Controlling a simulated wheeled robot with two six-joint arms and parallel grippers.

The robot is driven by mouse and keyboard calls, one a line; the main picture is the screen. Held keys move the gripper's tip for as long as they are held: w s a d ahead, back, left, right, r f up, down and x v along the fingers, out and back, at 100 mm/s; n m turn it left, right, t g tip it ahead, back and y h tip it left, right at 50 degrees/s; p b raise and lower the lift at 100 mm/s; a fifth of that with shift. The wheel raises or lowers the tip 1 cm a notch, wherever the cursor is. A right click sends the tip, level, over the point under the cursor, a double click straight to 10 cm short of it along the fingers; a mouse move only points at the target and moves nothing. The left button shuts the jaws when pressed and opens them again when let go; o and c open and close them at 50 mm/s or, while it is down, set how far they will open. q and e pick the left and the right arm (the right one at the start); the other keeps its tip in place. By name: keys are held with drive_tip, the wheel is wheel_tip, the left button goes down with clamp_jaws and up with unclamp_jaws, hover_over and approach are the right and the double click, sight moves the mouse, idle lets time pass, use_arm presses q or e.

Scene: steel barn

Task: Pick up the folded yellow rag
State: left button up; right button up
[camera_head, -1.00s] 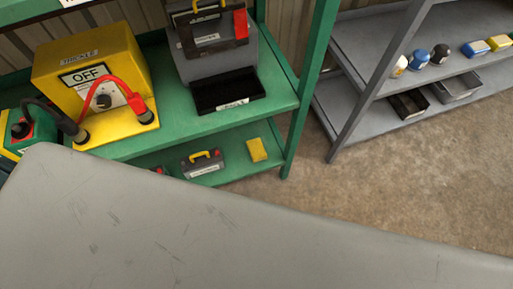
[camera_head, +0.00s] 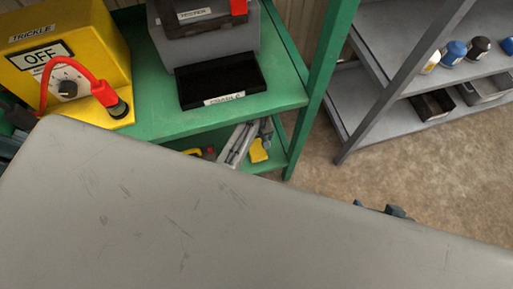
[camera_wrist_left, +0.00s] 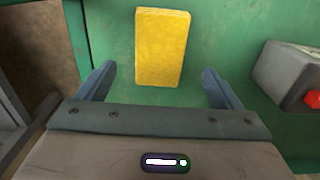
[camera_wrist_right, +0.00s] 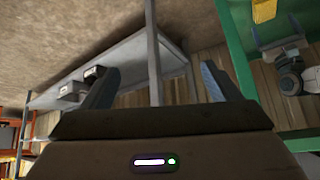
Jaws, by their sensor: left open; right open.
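The folded yellow rag (camera_head: 259,151) lies on the lower green shelf and is partly covered by my left gripper (camera_head: 264,138) in the head view. In the left wrist view the rag (camera_wrist_left: 162,47) is a flat upright rectangle on the green surface. My left gripper (camera_wrist_left: 158,72) is open and empty, with the rag between and just beyond its fingertips, apart from both fingers. My right gripper (camera_wrist_right: 160,68) is open and empty. Only its dark fingertips (camera_head: 384,210) show in the head view, over the floor beyond the grey surface.
The green upper shelf (camera_head: 175,122) overhangs the rag's shelf, and a green post (camera_head: 318,85) stands at its right. A toolbox with a yellow handle (camera_head: 203,152) is left of the rag. A grey rack (camera_head: 365,100) stands right. The floor between is clear.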

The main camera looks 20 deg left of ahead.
sight(256, 146)
use_arm(q)
wheel_tip(256, 146, down, 6)
drive_tip(key=shift+f+b, duration=0.1)
drive_tip(key=shift+b, duration=0.9)
drive_tip(key=shift+f, duration=0.15)
use_arm(e)
drive_tip(key=shift+w+a+f+m+t+y, duration=0.35)
drive_tip(key=shift+w+a+f+t, duration=0.3)
drive_tip(key=shift+t, duration=0.45)
use_arm(q)
drive_tip(key=shift+c, duration=0.5)
drive_tip(key=c, duration=1)
